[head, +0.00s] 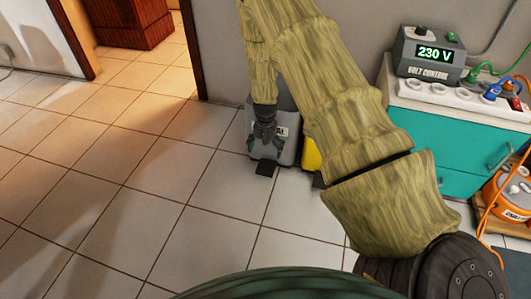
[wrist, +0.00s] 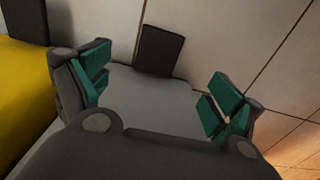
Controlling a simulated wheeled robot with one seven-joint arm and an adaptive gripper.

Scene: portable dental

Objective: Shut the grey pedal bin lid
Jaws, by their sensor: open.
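The grey pedal bin (head: 287,149) stands on the tiled floor against the wall, with a pale label on it and a black pedal (head: 265,168) at its front foot. My gripper (head: 264,146) points down in front of or over the bin and hides part of it. In the wrist view, my gripper's teal-padded fingers (wrist: 158,92) are spread apart with nothing between them. A smooth grey surface of the bin (wrist: 150,92) lies beneath them, with the pedal (wrist: 160,50) beyond it. The lid's angle, and whether the gripper touches it, I cannot tell.
A yellow bin (head: 312,155) stands close to the right of the grey one, partly behind my arm; it also shows in the wrist view (wrist: 22,95). A teal cabinet (head: 455,145) stands farther right. The floor to the left is clear.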

